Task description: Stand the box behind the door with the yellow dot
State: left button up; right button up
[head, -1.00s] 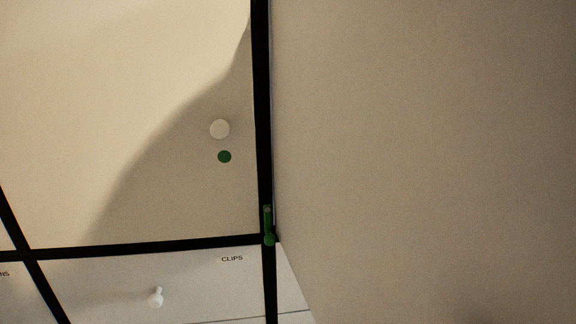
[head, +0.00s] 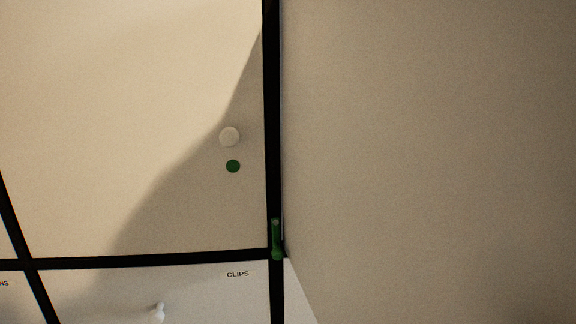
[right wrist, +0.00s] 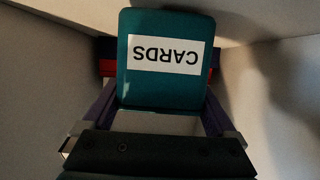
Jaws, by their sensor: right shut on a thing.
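The teal box (right wrist: 166,85) fills the middle of the right wrist view. Its white label (right wrist: 166,54) reads CARDS upside down. My right gripper (right wrist: 158,98) is shut on the box, with a finger at each side. No yellow dot shows in either view. My left gripper is not in view, and the box does not show in the head view.
Black frame bars (head: 273,120) edge the door. A small green piece (head: 276,240) sits at the frame's lower right corner. A drawer marked CLIPS (head: 200,292) with a white knob is below. A large plain pale surface (head: 430,150) fills the right. Red and blue parts (right wrist: 214,62) show behind the box.

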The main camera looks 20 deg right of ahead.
jog(key=shift+f, duration=0.2)
dwell(0.6)
jog(key=shift+f+b, duration=0.25)
jog(key=shift+b, duration=0.05)
dwell(0.3)
jog(key=o, duration=1.2)
jog(key=shift+c, duration=0.2)
jog(key=v, duration=1)
jog(key=shift+p, duration=0.3)
